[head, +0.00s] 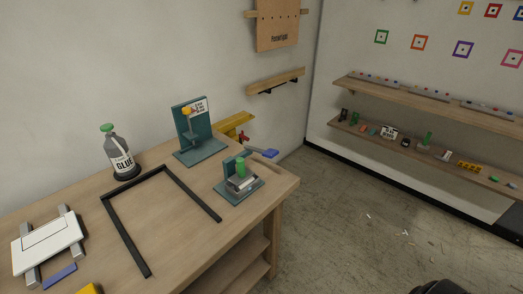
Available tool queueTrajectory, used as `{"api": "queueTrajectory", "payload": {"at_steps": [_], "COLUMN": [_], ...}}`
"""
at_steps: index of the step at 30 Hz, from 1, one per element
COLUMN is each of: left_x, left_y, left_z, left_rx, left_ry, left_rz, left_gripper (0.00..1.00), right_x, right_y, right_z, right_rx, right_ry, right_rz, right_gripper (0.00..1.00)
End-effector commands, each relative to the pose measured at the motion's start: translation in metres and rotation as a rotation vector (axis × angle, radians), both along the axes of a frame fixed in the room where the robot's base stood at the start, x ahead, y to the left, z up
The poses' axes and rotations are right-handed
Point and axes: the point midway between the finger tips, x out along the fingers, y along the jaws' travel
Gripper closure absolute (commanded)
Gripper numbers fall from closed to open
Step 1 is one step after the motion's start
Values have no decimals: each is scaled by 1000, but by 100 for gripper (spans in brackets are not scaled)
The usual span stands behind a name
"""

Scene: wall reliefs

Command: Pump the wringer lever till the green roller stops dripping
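A small teal-based device (239,191) stands near the right end of the wooden workbench. It carries a green upright cylinder (241,168) and a grey block-like body. I cannot tell whether the cylinder is the green roller, and no drip is visible at this size. A taller teal stand (199,152) with a yellow knob and a small printed sign stands behind it, to the left. A blue flat piece (263,153) sticks out past the bench's back edge; I cannot tell if it is a lever. Neither gripper shows in the head view.
The workbench (188,205) holds a glue bottle (118,153), a black open frame (128,237), a white board on grey supports (47,243) and a blue bar (60,276). Wall shelves (433,104) with small items are at the right.

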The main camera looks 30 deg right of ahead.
Motion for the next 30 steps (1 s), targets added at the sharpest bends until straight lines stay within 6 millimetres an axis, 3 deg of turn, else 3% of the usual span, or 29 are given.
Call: {"api": "queueTrajectory", "payload": {"at_steps": [11, 15, 16, 30], "left_x": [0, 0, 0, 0], "left_y": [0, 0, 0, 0], "left_z": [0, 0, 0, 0], "left_rx": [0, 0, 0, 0], "left_ry": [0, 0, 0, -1], "left_rz": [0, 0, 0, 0], "left_gripper": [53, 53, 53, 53], "right_x": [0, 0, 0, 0], "right_y": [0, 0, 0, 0], "right_z": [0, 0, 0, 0], "right_rx": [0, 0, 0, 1], "right_ry": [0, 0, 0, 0], "right_rz": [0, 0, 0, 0], "right_gripper": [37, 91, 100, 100]}}
